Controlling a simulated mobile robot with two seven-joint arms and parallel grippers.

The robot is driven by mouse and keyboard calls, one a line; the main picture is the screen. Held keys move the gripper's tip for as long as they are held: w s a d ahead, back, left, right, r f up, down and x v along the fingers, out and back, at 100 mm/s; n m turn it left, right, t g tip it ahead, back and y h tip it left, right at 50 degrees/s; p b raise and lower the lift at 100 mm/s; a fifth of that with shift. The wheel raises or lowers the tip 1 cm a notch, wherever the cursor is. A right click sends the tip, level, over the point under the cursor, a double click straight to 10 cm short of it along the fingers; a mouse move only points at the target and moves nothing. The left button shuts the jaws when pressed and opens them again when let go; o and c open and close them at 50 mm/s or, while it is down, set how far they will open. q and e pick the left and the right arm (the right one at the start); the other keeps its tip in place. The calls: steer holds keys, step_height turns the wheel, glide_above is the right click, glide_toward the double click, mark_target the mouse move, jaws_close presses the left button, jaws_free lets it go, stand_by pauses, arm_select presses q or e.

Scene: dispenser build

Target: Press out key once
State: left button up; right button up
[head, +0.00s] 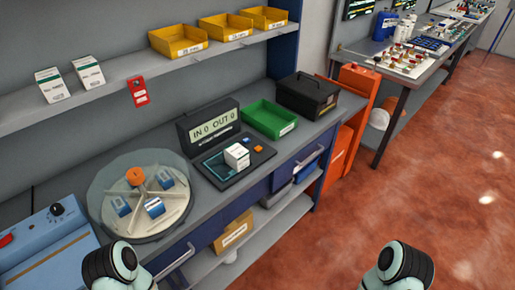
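A dark counter unit with a lit display (214,126) stands on the workbench and reads "IN 0 OUT 0". In front of it lies a dark flat base (228,178) with a teal-edged area. A small blue key (247,140) and an orange key (258,149) sit at the base's back right. Their labels are too small to read, so I cannot tell which is the out key. A white carton (236,157) stands on the base, just left of and in front of the keys. Only rounded arm parts of mine show at the bottom edge; neither gripper is visible.
A round clear-walled turntable (141,218) with several blue-and-white boxes stands left of the base. A green tray (269,119) and black case (307,95) stand behind right. A shelf (180,73) with yellow bins and cartons hangs above. Red floor is open at right.

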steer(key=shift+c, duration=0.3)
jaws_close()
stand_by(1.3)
